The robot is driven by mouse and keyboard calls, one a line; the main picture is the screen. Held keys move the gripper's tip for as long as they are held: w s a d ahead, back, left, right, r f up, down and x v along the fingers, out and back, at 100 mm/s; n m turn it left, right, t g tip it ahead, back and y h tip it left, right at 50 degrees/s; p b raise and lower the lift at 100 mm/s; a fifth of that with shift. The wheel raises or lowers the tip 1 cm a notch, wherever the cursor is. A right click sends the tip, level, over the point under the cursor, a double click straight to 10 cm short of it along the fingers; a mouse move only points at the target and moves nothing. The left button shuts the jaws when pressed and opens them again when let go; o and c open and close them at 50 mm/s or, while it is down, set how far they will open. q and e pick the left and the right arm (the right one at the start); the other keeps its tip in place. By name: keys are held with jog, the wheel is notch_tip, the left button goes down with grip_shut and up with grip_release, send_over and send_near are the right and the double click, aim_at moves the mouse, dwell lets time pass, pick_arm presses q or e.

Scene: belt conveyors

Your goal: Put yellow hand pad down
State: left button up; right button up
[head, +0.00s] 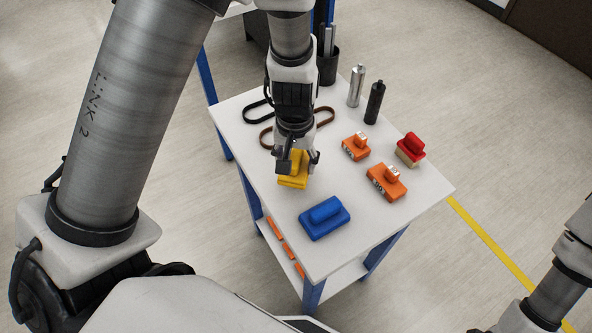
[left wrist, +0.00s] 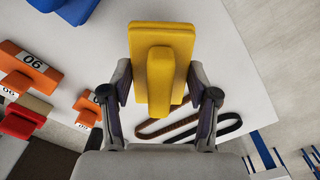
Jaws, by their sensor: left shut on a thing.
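The yellow hand pad (head: 293,180) is at the left part of the white table (head: 330,262) in the head view. My left gripper (head: 298,160) comes down over it from above and is shut on its raised grip. In the left wrist view the yellow pad (left wrist: 160,60) sits between the two fingers of my left gripper (left wrist: 160,98). I cannot tell whether the pad touches the tabletop. At the lower right of the head view part of my right arm shows, but its fingertips do not.
A blue hand pad (head: 325,218) lies near the front. Silver (head: 356,86) and black (head: 374,103) bottles, a black cup (head: 327,68) and belts (head: 258,111) are behind.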

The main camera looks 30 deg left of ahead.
aim_at(294, 156)
pick_arm(q)
notch_tip(294, 156, down, 4)
jog(key=b, duration=0.3)
jog(key=shift+a, duration=0.15)
jog(key=shift+r, duration=0.25)
jog(key=shift+f, duration=0.1)
jog(key=o, duration=1.2)
jog(key=shift+c, duration=0.2)
jog(key=shift+r, duration=0.3)
notch_tip(294, 156, up, 12)
jog(key=shift+f+p, duration=0.15)
jog(key=shift+p, duration=0.35)
jog(key=shift+s, duration=0.1)
